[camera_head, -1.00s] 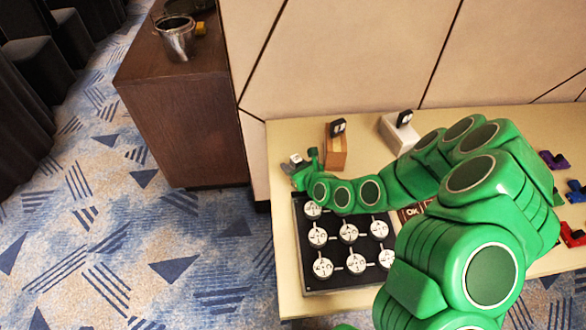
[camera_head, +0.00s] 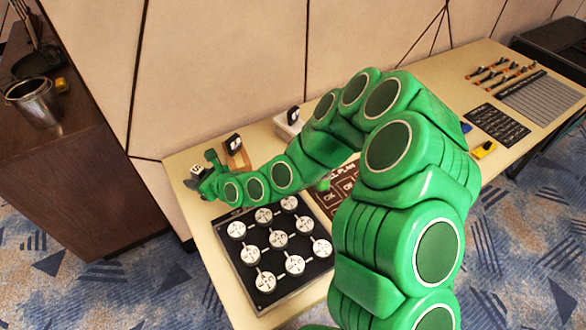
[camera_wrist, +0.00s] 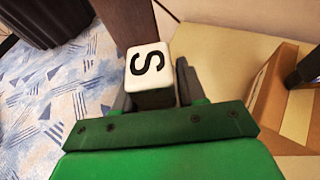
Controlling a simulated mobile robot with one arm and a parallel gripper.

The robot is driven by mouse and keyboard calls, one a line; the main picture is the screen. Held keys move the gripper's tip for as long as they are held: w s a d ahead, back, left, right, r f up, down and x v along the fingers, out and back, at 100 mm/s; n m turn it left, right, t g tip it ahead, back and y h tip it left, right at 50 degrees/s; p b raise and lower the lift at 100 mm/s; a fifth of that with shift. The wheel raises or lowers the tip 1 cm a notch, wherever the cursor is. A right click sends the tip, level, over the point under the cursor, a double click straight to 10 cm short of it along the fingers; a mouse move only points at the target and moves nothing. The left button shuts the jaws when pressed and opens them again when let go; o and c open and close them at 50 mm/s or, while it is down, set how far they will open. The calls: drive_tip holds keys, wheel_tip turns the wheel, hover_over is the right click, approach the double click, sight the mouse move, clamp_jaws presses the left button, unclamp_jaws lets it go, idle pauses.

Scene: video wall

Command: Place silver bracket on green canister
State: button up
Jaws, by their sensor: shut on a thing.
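My gripper (camera_head: 199,182) is at the far left end of the table, beyond the black board. In the wrist view its dark fingers (camera_wrist: 155,98) are shut on a white block marked with a black S (camera_wrist: 149,64). The block also shows small and pale in the head view (camera_head: 196,169). I cannot make out a silver bracket or a green canister in either view. My arm hides much of the middle of the table.
A black board with white round pieces (camera_head: 273,278) lies in front of the gripper. A wooden block (camera_head: 237,157) with a dark top piece stands just right of it. A brown cabinet (camera_head: 60,190) bearing a metal bucket (camera_head: 33,103) stands left, across a gap.

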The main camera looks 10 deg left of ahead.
drive_tip(key=w+d+r, duration=0.3)
drive_tip(key=w+d, duration=0.2)
drive_tip(key=d, duration=0.2)
drive_tip(key=w+d+r, duration=0.3)
drive_tip(key=w+d, duration=0.2)
drive_tip(key=d, duration=0.2)
drive_tip(key=w+d+m+t, duration=0.1)
drive_tip(key=w+d, duration=0.2)
drive_tip(key=d, duration=0.6)
drive_tip(key=w+d, duration=0.2)
drive_tip(key=d, duration=0.8)
drive_tip(key=shift+w+a+f, duration=0.15)
drive_tip(key=shift+f, duration=1.7)
drive_tip(key=shift+w+a+f, duration=0.1)
drive_tip(key=shift+a+f, duration=0.05)
drive_tip(key=shift+f, duration=1.65)
drive_tip(key=shift+f, duration=0.1)
drive_tip(key=o, duration=1.2)
